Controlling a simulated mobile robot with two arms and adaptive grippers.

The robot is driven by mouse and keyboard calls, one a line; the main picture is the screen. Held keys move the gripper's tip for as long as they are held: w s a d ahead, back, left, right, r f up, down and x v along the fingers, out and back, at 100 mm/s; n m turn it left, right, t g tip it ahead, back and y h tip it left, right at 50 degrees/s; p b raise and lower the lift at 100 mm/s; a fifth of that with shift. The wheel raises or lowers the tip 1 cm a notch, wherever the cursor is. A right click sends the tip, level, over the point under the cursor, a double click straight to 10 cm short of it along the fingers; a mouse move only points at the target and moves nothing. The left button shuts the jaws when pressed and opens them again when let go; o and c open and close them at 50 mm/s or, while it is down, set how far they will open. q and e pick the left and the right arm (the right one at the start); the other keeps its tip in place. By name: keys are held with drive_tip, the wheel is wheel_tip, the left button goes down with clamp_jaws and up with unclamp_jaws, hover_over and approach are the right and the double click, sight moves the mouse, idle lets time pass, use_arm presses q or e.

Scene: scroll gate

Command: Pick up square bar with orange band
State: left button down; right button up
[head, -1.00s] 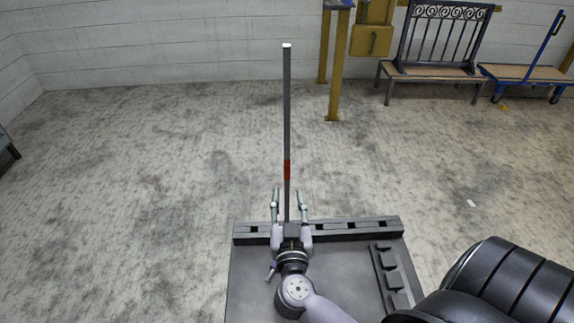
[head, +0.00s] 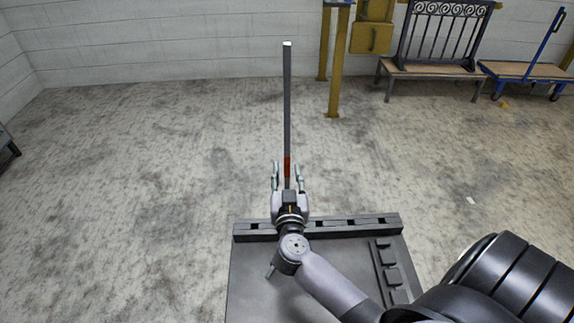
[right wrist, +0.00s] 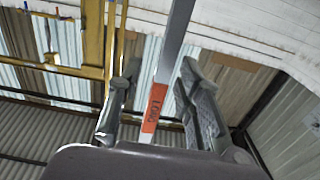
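The square bar (head: 287,105) is dark grey and stands upright, its lower end hidden behind my right gripper, at the slotted rail of the dark bench. Its orange band (head: 287,167) is near the lower part of the bar. My right gripper (head: 287,175) is open, with one finger on each side of the bar at about the band's height. In the right wrist view, the bar (right wrist: 176,45) and its orange band with lettering (right wrist: 154,108) stand between the two spread fingers (right wrist: 160,100), with gaps on both sides. My left gripper is not in view.
The dark bench (head: 255,285) has a rail with several slots (head: 345,223) along its far edge and a notched block (head: 390,270) at right. A bench with a scroll panel (head: 435,40), yellow posts (head: 334,65) and a blue cart (head: 530,72) stand by the wall.

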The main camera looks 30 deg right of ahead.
clamp_jaws()
idle(0.8)
drive_tip(key=shift+w+r, duration=0.1)
